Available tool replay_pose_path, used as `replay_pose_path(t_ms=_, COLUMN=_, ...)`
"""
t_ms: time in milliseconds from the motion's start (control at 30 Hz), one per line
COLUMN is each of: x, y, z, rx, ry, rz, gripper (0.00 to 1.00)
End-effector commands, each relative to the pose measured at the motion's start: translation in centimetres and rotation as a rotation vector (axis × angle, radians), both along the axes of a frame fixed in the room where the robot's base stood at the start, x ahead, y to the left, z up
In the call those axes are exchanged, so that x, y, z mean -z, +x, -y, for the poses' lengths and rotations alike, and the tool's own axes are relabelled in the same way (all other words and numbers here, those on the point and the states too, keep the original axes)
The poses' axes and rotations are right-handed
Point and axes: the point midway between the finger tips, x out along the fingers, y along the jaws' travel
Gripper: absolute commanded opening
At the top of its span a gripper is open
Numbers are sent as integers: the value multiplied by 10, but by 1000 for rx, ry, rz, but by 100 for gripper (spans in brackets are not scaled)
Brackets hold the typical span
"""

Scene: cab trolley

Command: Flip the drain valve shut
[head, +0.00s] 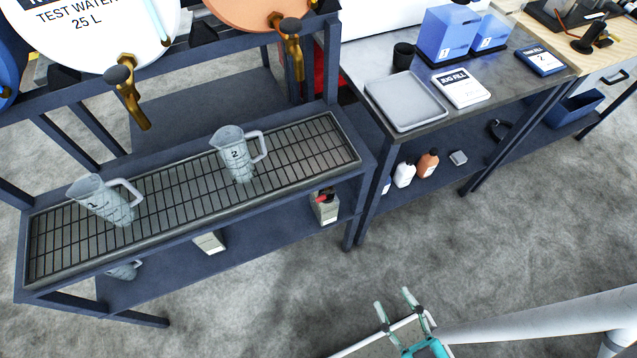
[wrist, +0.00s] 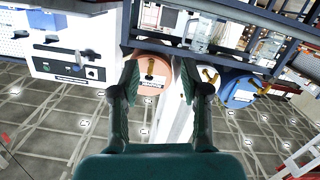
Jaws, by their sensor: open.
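No part in view is labelled as a drain valve. In the head view a brass tap with a dark knob (head: 127,95) sticks out from the white "TEST WATER 25 L" drum (head: 75,45). A second brass tap (head: 292,45) hangs from the orange drum (head: 255,12). The wrist view shows an orange drum (wrist: 153,91) with a brass fitting (wrist: 150,68), and a blue drum (wrist: 240,93) to its right. My gripper (head: 393,298) is open and empty over the floor, right of the drum rack and apart from both taps. Its two fingers (wrist: 160,65) are spread in the wrist view.
Jug 1 (head: 103,201) and jug 2 (head: 234,155) stand on the drip grate (head: 185,190) below the taps. A metal bench (head: 425,128) with a tray (head: 405,100) and blue containers (head: 447,35) stands to the right. The floor in front (head: 270,300) is clear.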

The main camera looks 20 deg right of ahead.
Motion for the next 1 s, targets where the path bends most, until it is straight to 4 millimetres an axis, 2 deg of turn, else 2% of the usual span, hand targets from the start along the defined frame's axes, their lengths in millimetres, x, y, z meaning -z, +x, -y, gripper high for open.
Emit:
replay_pose_path(t_ms=33, x=5, y=14, z=1, rx=-3, ry=-79, rz=45, gripper=46)
replay_pose_path(t_ms=267, x=28, y=71, z=-5, rx=-65, ry=-483, rz=207, gripper=46)
replay_pose_path(t_ms=533, x=69, y=145, z=-5, rx=-185, ry=-950, rz=317, gripper=46)
replay_pose_path(t_ms=800, x=124, y=214, z=20, rx=-365, ry=-1365, rz=337, gripper=46)
replay_pose_path(t_ms=1000, x=153, y=240, z=42, rx=-476, ry=-1529, rz=318, gripper=46)
